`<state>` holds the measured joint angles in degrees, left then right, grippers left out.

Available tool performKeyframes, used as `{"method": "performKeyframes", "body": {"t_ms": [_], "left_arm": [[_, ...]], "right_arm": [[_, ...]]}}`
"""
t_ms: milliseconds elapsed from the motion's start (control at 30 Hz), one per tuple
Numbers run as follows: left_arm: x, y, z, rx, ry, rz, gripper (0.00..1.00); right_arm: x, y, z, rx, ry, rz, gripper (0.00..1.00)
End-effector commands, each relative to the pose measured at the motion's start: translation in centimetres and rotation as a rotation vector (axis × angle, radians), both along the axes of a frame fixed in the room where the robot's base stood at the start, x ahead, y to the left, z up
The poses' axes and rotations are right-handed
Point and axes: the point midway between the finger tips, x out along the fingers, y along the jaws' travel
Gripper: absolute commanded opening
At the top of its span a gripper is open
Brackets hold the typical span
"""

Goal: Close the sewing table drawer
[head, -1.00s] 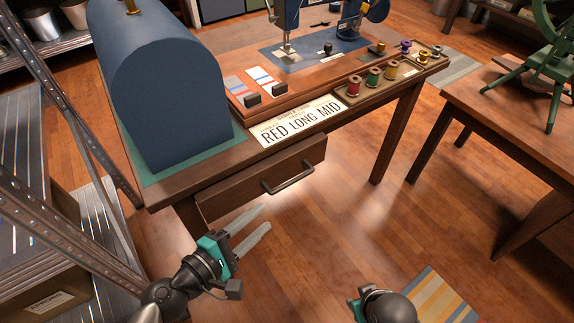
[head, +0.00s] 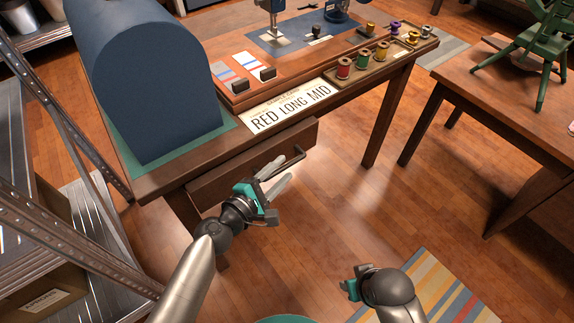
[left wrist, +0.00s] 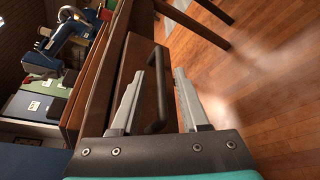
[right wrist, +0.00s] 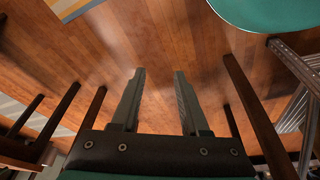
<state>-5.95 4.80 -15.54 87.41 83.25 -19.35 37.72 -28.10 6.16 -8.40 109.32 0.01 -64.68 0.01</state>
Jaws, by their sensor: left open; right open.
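The wooden sewing table (head: 160,185) has a drawer (head: 230,172) under its front edge. The drawer front appears to stand out a little from the table; its inside is not visible. Its dark bar handle (head: 295,158) is partly covered by my left gripper (head: 281,171) in the head view. In the left wrist view the open left gripper (left wrist: 160,75) has the handle (left wrist: 163,88) between its fingers in the picture; contact cannot be told. My right gripper (head: 350,284) is low over the floor, apart from the table. The right wrist view shows its fingers open and empty (right wrist: 159,75).
A metal shelf (head: 60,110) is close on the left. Another table (head: 500,85) is on the right. Floor between the tables is clear.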

Motion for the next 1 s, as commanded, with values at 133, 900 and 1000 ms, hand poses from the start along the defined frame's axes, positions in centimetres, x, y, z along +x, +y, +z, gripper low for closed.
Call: {"method": "performKeyframes", "body": {"t_ms": [133, 900, 1000], "left_arm": [[1.6, -1.0, -0.5, -0.002, -0.001, 0.001, 0.45], [2.4, -1.7, -0.6, 0.000, 0.000, 0.000, 0.12], [2.4, -1.7, -0.6, 0.000, 0.000, 0.000, 0.01]], "right_arm": [[0.3, 0.0, 0.7, 0.001, -0.012, 0.000, 0.45], [0.5, 0.1, 1.3, 0.003, -0.018, -0.001, 0.45], [0.5, 0.1, 1.2, 0.003, -0.018, -0.001, 0.45]]}}
